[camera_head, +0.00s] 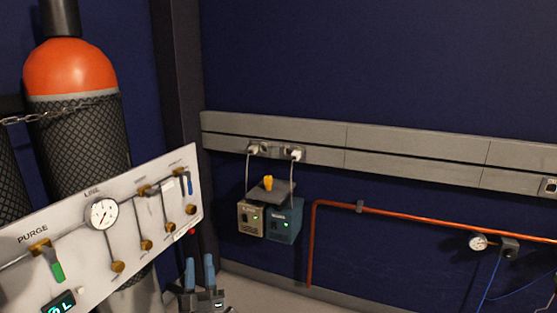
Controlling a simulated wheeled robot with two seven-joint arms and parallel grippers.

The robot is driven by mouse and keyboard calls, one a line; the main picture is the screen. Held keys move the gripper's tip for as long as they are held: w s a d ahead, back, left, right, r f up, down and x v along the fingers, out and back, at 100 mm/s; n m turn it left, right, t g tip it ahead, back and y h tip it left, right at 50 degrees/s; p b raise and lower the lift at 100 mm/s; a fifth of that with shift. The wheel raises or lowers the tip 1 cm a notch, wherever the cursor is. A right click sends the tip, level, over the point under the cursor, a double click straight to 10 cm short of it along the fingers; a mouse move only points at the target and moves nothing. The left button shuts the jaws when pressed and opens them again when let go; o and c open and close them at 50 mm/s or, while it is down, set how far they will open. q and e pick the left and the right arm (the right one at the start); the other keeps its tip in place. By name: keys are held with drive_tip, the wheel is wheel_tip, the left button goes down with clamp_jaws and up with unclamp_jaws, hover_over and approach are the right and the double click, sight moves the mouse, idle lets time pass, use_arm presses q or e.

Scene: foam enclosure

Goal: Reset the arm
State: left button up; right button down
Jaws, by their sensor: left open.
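My left gripper (199,272) shows at the bottom of the head view, left of centre. Its two blue fingers point up and stand apart, with nothing between them. It is just right of the lower right part of the white gas panel (75,262); I cannot tell the distance between them. My right gripper is not in view.
An orange-topped gas cylinder (68,68) in black mesh stands behind the panel, with a chain across it. Two small boxes, one beige (250,218) and one teal (285,222), hang on the blue wall under a grey rail (400,148). An orange pipe (420,216) runs right.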

use_arm(q)
drive_tip(key=s+d+f+m+g+h, duration=0.5)
drive_tip(key=s+d+f+m+h, duration=0.85)
drive_tip(key=s, duration=0.35)
drive_tip(key=s+a+r+g+y+p, duration=0.1)
drive_tip(key=s+a+g+y+p, duration=0.2)
drive_tip(key=s+g+p, duration=0.6)
drive_tip(key=s+a+r+n+g+y+p, duration=0.1)
drive_tip(key=s+a+r+g+y+p, duration=0.1)
drive_tip(key=s+a+g+p, duration=0.3)
drive_tip(key=s+g+y+p, duration=0.1)
drive_tip(key=s+g+p, duration=0.3)
drive_tip(key=p, duration=0.5)
drive_tip(key=shift+r+g, duration=0.3)
drive_tip(key=shift+g, duration=0.3)
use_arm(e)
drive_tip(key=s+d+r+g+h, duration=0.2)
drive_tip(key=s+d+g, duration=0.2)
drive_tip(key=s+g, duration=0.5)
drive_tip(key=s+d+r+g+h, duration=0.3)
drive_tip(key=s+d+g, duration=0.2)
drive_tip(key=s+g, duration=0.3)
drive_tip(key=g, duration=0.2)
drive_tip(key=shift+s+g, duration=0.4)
